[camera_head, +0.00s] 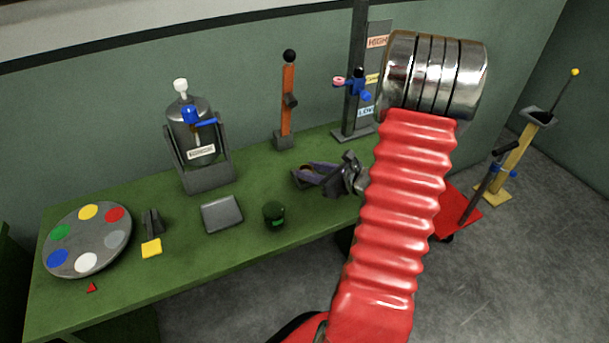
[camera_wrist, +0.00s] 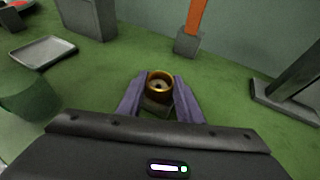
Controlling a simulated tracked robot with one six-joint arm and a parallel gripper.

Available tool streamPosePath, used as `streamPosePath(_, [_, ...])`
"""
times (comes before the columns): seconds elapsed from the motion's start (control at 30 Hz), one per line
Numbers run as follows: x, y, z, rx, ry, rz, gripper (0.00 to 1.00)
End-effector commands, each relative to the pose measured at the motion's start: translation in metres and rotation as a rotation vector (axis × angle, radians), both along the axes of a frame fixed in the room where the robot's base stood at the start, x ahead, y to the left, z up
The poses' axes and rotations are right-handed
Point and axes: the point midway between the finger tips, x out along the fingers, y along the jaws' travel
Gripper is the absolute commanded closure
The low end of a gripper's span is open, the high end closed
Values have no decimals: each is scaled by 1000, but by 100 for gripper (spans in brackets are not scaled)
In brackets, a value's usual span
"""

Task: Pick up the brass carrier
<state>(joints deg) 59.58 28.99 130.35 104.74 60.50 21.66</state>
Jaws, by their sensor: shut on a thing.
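The brass carrier (camera_wrist: 159,86) is a small gold cup-like ring with a dark centre, seen in the wrist view between my two purple fingers. My gripper (camera_wrist: 158,97) is shut on it, one finger on each side. A grey block shows just below the brass ring; I cannot tell whether the carrier is clear of it or of the table. In the head view my gripper (camera_head: 308,175) is low over the right part of the green table, and the brass carrier cannot be made out there.
On the green table (camera_head: 180,240) are a dark green cup (camera_head: 274,215), a grey tray (camera_head: 221,214), a colour disc (camera_head: 88,240) and a canister in a stand (camera_head: 194,135). Behind my gripper stand an orange post (camera_head: 288,100) and a tall grey column (camera_head: 357,70).

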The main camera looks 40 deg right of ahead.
Motion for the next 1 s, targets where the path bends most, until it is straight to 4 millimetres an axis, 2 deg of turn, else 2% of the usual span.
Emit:
streamPosePath(0.3, [0, 0, 0, 0, 0, 0, 94])
streamPosePath(0.57, [0, 0, 3, -1, -1, 0, 94])
streamPosePath(0.77, [0, 0, 17, -2, -2, 0, 94])
streamPosePath(1.0, [0, 0, 50, -5, -3, 0, 94])
